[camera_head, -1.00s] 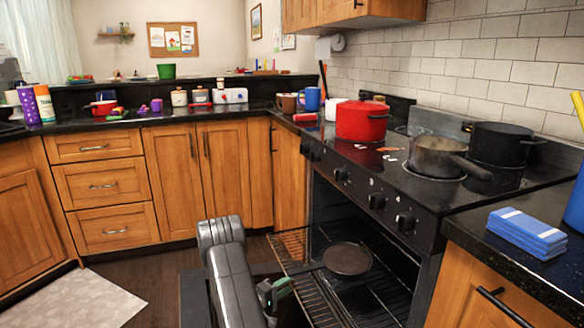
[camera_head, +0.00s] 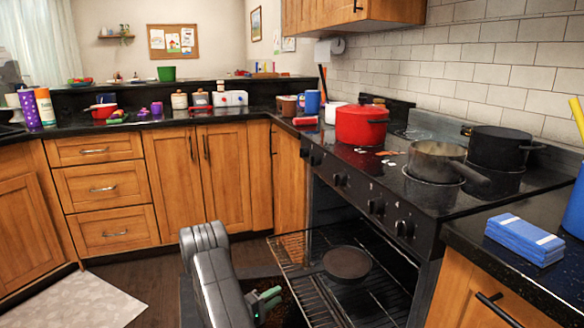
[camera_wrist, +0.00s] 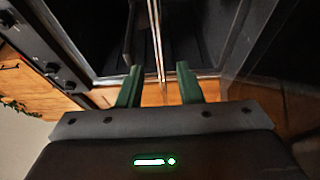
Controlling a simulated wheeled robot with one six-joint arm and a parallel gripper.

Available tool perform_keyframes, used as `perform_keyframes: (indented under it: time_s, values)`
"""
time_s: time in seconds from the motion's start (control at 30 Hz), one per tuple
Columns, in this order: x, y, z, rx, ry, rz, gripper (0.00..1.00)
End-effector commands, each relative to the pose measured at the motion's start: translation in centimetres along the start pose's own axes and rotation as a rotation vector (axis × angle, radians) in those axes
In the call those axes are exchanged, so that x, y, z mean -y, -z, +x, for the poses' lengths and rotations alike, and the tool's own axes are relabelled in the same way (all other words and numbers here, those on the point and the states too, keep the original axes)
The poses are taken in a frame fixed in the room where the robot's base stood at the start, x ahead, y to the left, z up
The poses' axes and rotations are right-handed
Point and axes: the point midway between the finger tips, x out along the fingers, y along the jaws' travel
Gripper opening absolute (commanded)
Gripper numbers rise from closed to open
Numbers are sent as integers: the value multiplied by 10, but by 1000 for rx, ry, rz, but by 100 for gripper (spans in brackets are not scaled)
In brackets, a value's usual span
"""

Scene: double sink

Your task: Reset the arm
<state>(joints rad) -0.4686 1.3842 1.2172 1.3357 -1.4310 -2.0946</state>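A dark round pan (camera_head: 347,263) lies on the rack, apart from my gripper. The wrist view shows a dark framed glass surface and part of the stove front with knobs (camera_wrist: 52,67).
A red pot (camera_head: 361,126), a grey saucepan (camera_head: 433,163) and a black pot (camera_head: 497,147) stand on the stove. Wooden cabinets (camera_head: 174,182) line the back. Open floor (camera_head: 140,278) is at the left.

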Motion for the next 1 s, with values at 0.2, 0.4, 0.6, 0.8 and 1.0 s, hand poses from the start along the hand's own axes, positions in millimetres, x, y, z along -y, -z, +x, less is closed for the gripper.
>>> perform_keyframes:
  time_s: [0.2,0.4,0.6,0.8,1.0]
  values:
    - [-2,1,-46,-4,0,-1,33]
    - [-2,1,-86,-5,0,-2,33]
    - [2,-1,-52,5,-1,2,33]
    - [2,-1,-11,5,-1,1,33]
    - [2,-1,29,4,0,2,33]
